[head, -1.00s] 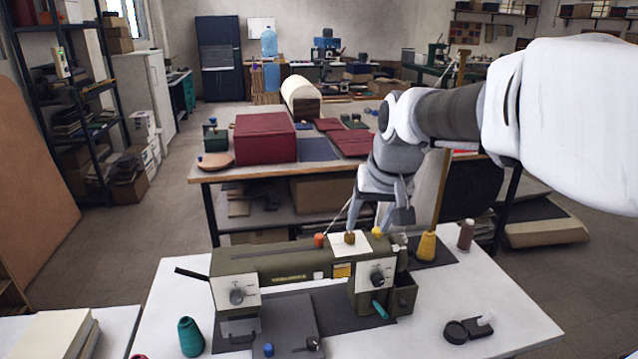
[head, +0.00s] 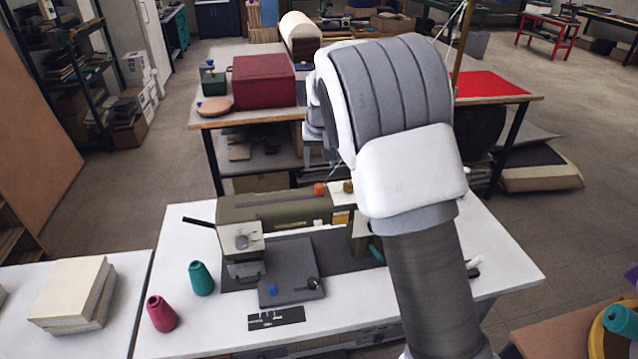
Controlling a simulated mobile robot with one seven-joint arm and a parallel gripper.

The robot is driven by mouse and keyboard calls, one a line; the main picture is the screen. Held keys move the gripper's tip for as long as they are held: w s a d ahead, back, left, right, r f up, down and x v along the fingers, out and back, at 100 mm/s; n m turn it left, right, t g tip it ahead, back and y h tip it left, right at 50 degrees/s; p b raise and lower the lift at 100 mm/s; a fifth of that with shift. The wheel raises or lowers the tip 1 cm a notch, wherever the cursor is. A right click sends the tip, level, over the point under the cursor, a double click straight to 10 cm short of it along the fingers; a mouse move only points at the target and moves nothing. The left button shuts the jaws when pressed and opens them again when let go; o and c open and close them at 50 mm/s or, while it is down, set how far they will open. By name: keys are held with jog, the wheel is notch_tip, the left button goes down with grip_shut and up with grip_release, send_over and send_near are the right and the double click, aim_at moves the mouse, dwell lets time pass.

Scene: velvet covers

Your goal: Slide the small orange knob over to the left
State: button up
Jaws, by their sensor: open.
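The sewing machine (head: 270,208), olive green, stands on the white table. A small orange knob (head: 319,189) sits on its top, right of the middle. A brown knob (head: 348,187) is just to its right, close to my arm. My arm fills the centre right and covers the machine's right end. Grey parts of my wrist show at the arm's left edge, above and behind the machine. My gripper's fingers are hidden behind the arm, so I see no contact with the orange knob.
A teal thread cone (head: 201,279) and a crimson one (head: 161,314) stand at the table's front left. A grey plate (head: 290,272) lies before the machine. A stack of pale books (head: 72,290) is on the left table. A dark red box (head: 263,82) stands behind.

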aim_at(319, 185)
jog(key=p+x, duration=0.1)
jog(key=x, duration=1.2)
jog(key=shift+s+p, duration=0.1)
jog(key=shift+p, duration=0.3)
jog(key=shift+r, duration=0.1)
grip_shut()
dwell(0.5)
